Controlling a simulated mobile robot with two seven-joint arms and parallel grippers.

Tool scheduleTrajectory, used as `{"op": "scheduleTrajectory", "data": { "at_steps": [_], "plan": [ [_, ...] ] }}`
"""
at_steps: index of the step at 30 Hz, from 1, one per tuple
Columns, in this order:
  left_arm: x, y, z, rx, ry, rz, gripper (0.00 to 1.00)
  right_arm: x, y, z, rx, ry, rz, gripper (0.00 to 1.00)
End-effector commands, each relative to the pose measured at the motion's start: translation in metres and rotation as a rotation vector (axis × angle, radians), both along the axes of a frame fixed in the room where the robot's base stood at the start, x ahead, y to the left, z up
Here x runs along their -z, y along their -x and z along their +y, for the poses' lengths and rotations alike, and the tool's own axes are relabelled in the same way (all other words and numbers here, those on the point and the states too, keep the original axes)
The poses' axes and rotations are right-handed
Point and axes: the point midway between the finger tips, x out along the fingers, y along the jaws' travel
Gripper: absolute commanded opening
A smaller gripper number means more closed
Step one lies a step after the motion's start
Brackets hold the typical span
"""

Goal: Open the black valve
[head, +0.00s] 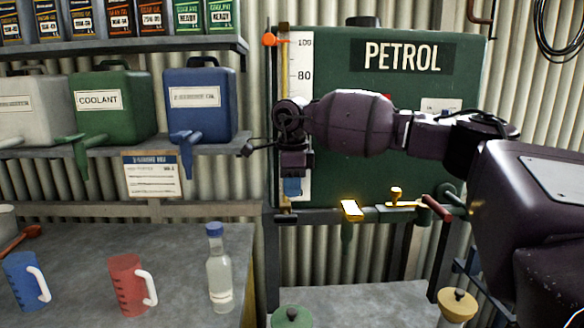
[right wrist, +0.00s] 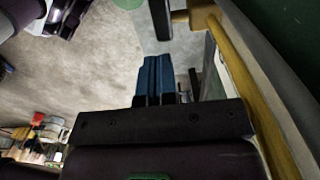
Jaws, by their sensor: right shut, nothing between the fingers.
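A black handle (head: 285,218) sits at the bottom of the level gauge on the green petrol tank (head: 400,130); it looks like the black valve. In the right wrist view a black bar (right wrist: 160,18) on a brass stub shows at the top edge, beyond the fingers; it seems to be the same handle. My right gripper (head: 292,187) hangs pointing down in front of the gauge, just above the black handle. Its blue fingers (right wrist: 158,78) are shut together with nothing between them. Whether they touch the handle I cannot tell. My left gripper is out of view.
Below the tank are a yellow lever (head: 351,210), a small brass tap (head: 397,197) and a red handle (head: 436,207). A bench at left holds a clear bottle (head: 219,270), a red jug (head: 127,285) and a blue jug (head: 25,280). A green-topped container (head: 291,317) stands below.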

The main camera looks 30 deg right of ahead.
Motion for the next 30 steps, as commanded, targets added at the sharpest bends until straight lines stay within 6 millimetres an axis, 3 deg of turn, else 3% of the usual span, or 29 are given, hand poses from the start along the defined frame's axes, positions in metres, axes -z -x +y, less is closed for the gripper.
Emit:
{"op": "scheduleTrajectory", "data": {
  "at_steps": [6,12,30],
  "plan": [
    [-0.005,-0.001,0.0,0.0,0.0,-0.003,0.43,0.032,0.001,0.0,-0.001,-0.001,0.002,0.0],
    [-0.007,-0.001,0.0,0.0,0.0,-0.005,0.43,0.049,0.0,0.0,0.0,-0.001,-0.001,0.0],
    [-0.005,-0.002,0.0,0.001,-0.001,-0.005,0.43,0.053,-0.003,0.0,0.0,-0.029,-0.016,0.0]
  ]
}}
